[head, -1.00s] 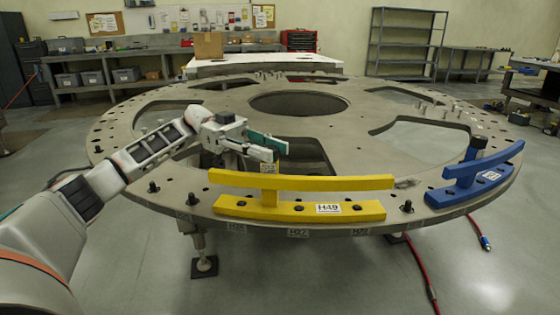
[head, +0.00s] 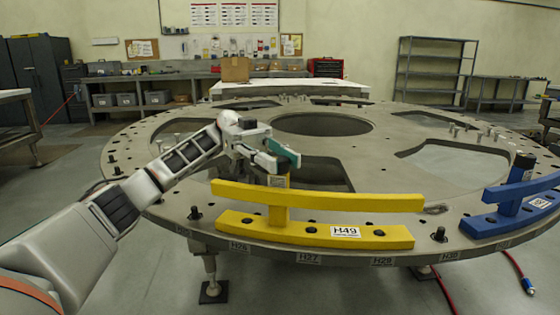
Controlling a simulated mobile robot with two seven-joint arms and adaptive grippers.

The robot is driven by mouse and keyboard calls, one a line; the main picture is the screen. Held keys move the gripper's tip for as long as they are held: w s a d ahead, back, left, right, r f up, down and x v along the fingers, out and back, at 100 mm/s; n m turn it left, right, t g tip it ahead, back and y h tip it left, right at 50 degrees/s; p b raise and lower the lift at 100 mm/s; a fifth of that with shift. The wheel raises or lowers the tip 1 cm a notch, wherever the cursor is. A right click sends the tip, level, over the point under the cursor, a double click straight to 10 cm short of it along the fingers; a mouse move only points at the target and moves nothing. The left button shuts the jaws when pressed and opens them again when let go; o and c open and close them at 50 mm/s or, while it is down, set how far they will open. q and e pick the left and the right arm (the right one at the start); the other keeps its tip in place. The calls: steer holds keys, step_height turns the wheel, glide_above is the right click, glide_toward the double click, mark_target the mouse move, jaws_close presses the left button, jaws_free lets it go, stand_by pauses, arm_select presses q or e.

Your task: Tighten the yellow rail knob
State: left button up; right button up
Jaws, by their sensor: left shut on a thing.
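The yellow rail (head: 320,199) stands on its yellow base (head: 285,228), labelled H49, at the near edge of the turret plate (head: 170,205). Its knob (head: 279,181) shows as a small piece above the rail at the post, mostly hidden by my gripper and the rail. My left gripper (head: 279,158) reaches in from the left, its teal-padded fingers shut on the knob from above and behind the rail. The knob's thread and how tight it sits are hidden. My right gripper is out of view.
A blue rail (head: 538,186) with a dark knob (head: 524,162) stands on the plate at the right. The plate has large cut-outs and several upright pins. A red hose (head: 443,291) lies on the floor at front right. Benches and shelves stand far back.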

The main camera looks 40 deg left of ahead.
mark_target(279, 158)
arm_select(q)
steer(key=shift+f, duration=0.2)
steer(key=o, duration=1.2)
steer(key=shift+c, duration=0.2)
steer(key=shift+r, duration=0.1)
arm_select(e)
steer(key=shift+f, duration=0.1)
arm_select(q)
steer(key=shift+r, duration=0.1)
step_height(279, 158, up, 10)
steer(key=shift+f, duration=0.1)
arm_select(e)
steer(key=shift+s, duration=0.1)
